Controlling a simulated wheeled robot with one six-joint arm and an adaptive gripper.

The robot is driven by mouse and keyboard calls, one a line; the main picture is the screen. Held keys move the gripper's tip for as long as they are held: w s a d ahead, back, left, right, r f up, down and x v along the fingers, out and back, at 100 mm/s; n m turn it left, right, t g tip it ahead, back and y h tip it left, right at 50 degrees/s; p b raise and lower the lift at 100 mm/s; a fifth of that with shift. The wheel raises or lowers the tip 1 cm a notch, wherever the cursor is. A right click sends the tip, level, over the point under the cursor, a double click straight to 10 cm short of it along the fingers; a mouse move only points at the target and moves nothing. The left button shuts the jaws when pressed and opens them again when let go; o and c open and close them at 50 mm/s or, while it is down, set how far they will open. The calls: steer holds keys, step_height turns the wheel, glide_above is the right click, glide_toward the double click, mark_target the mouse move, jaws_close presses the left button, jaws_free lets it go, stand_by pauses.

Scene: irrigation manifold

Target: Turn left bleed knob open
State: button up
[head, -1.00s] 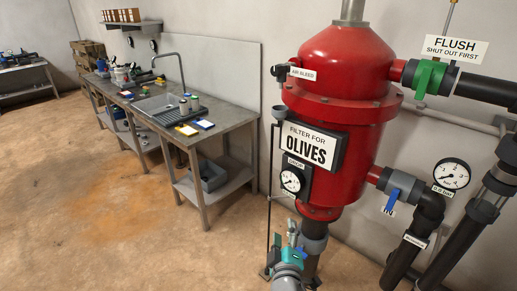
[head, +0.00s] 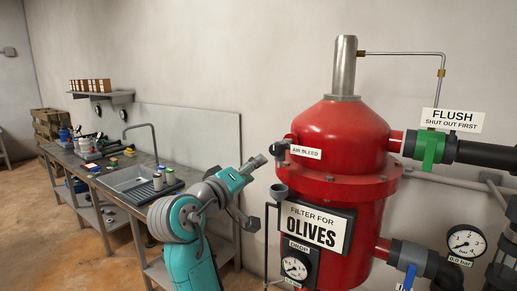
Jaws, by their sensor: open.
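The bleed knob (head: 281,147) is a small dark knob on the left side of the red filter vessel (head: 340,135), beside a white AIR BLEED tag (head: 306,152). My gripper (head: 262,158), at the end of my teal and grey arm, is raised just left of the knob and slightly lower in the picture. It appears apart from the knob, with nothing seen in it. The fingers are small, and their exact gap is hard to make out. The depth between gripper and knob cannot be told.
A grey funnel cup (head: 279,190) on a thin pipe stands below the knob. The OLIVES sign (head: 312,230) and a gauge (head: 295,268) are on the vessel front. A green-handled flush valve (head: 430,148) is at right. A sink bench (head: 130,180) stands left.

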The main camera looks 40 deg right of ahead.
mark_target(273, 150)
steer(key=shift+m+g, duration=0.4)
steer(key=shift+g, duration=0.1)
steer(key=x, duration=0.3)
steer(key=r+x, duration=0.1)
steer(key=x, duration=0.3)
steer(key=r+x, duration=0.1)
steer(key=x, duration=0.2)
steer(key=shift+w+d+r, duration=0.25)
steer(key=shift+w, duration=0.05)
jaws_close()
